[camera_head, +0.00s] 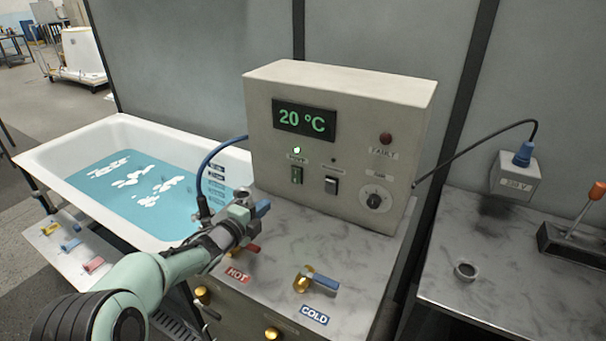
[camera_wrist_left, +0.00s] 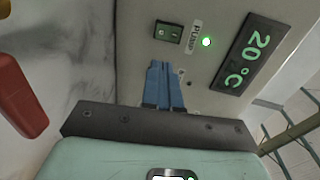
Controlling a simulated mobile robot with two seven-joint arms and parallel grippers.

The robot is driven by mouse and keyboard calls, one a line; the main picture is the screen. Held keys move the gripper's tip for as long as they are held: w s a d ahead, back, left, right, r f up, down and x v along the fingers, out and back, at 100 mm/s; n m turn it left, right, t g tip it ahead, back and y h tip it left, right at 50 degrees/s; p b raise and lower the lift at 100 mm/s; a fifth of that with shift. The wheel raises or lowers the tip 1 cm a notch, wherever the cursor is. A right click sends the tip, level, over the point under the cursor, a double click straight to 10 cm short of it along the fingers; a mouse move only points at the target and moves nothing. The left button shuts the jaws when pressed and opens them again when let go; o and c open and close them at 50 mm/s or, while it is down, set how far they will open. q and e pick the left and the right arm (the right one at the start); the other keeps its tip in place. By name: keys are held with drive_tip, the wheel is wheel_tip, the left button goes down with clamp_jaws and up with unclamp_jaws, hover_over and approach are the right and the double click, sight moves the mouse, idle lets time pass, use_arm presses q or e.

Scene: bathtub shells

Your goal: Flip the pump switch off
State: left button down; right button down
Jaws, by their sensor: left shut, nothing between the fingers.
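The pump switch (camera_head: 296,175) is a small green rocker on the front of the beige control box (camera_head: 410,108). A green lamp (camera_head: 296,150) glows above it. In the left wrist view the pump switch (camera_wrist_left: 168,32) sits just beyond the fingertips, with the "PUMP" label and the lit lamp (camera_wrist_left: 206,42) beside it. My left gripper (camera_head: 263,208) has blue fingers, shut and empty, in front of and below the switch. The fingers also show in the left wrist view (camera_wrist_left: 163,68), apart from the switch. My right gripper is not in view.
A second, dark switch (camera_head: 331,185) and a round knob (camera_head: 374,200) are right of the pump switch. The red hot lever (camera_head: 246,247) and blue cold lever (camera_head: 320,280) stand on the counter near the gripper. A blue hose (camera_head: 203,170) curves at the left by the bathtub (camera_head: 130,124).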

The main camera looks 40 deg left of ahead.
use_arm(q)
drive_tip(key=shift+r, duration=0.2)
approach(295, 180)
drive_tip(key=w, duration=0.5)
drive_tip(key=shift+w+a+f, duration=0.15)
drive_tip(key=shift+a+f, duration=0.1)
drive_tip(key=shift+f, duration=0.05)
drive_tip(key=shift+w+a+f+p, duration=0.1)
drive_tip(key=shift+w+p, duration=0.25)
drive_tip(key=shift+w, duration=0.4)
